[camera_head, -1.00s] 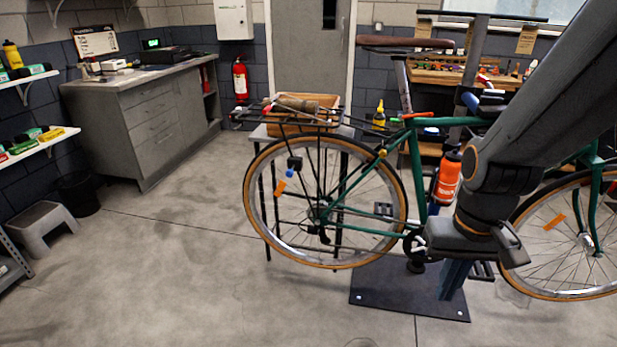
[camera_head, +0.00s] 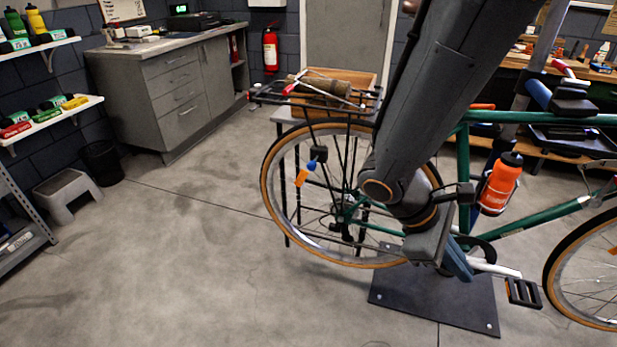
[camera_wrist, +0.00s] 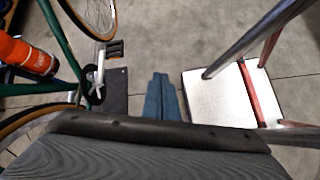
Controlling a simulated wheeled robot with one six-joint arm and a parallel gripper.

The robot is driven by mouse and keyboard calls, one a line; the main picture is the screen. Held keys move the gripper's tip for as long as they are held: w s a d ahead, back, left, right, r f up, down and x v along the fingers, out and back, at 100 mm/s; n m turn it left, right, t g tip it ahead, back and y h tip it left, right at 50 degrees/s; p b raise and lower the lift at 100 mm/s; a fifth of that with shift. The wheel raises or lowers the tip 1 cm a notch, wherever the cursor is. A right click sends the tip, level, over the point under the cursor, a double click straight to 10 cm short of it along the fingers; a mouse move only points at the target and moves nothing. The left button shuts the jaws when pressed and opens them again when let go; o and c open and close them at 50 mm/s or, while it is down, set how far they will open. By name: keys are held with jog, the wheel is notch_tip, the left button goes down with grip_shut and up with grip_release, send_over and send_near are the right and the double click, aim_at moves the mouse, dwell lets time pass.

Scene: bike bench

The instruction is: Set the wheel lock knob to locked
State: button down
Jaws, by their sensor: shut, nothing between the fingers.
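On the rear wheel (camera_head: 268,190) of the green bike, a small black part with a blue piece (camera_head: 310,167) and an orange tag (camera_head: 300,178) sits at the wheel's left upper side. It may be the wheel lock knob; its setting is too small to read. My gripper (camera_head: 458,264) hangs low near the crank, right of and below that part, well apart from it. In the wrist view my blue fingers (camera_wrist: 163,97) are closed together and empty. The wrist view does not show the knob.
An orange bottle (camera_head: 500,185) sits on the frame; a wooden crate (camera_head: 360,82) with tools is behind the rear rack. A black stand plate (camera_head: 470,300) lies below the bike. A pale platform with red legs (camera_wrist: 215,95) shows in the wrist view.

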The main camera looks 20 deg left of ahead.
jog(key=w+a+n+t+h, duration=0.2)
jog(key=w+a+n+t, duration=0.3)
jog(key=w+a+n, duration=0.15)
jog(key=n+t+y+b, duration=0.2)
jog(key=n+t+y, duration=0.7)
jog(key=n+t, duration=0.5)
send_near(309, 168)
jog(key=shift+n+g, duration=0.35)
jog(key=shift+g, duration=0.15)
jog(key=w+p, duration=0.1)
jog(key=w, duration=0.1)
jog(key=w+p, duration=0.1)
jog(key=w, duration=0.1)
jog(key=w+r+p, duration=0.1)
jog(key=w, duration=0.1)
jog(key=shift+w+d, duration=0.15)
jog(key=shift+d, duration=0.2)
jog(key=shift+a, duration=0.1)
